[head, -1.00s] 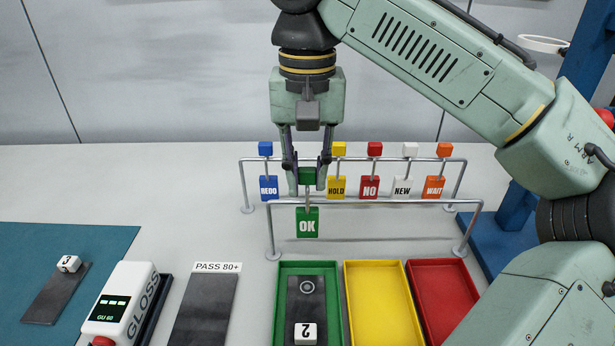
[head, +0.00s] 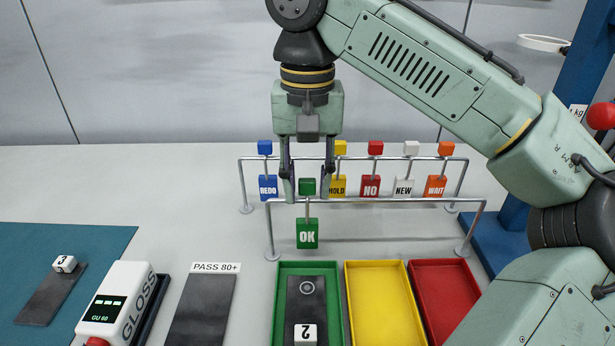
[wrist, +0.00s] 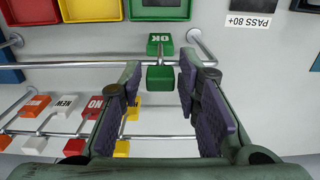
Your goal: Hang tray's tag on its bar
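The green OK tag (head: 307,233) hangs on the front bar (head: 390,202), above the green tray (head: 338,300). Its green top block (head: 307,187) sits just above the bar. My gripper (head: 307,196) is open around that block, with a finger on each side and gaps between. In the wrist view the block (wrist: 160,78) lies between and just beyond the spread fingers (wrist: 185,85), and the OK plate (wrist: 160,42) shows past the bar.
The rear bar (head: 395,158) carries the blue REDO (head: 268,187), yellow HOLD, red NO (head: 370,187), white NEW and orange WAIT tags. Yellow (head: 381,266) and red (head: 433,264) trays stand right of the green one. A gloss meter (head: 118,300) and PASS 80+ panel (head: 203,310) stand left.

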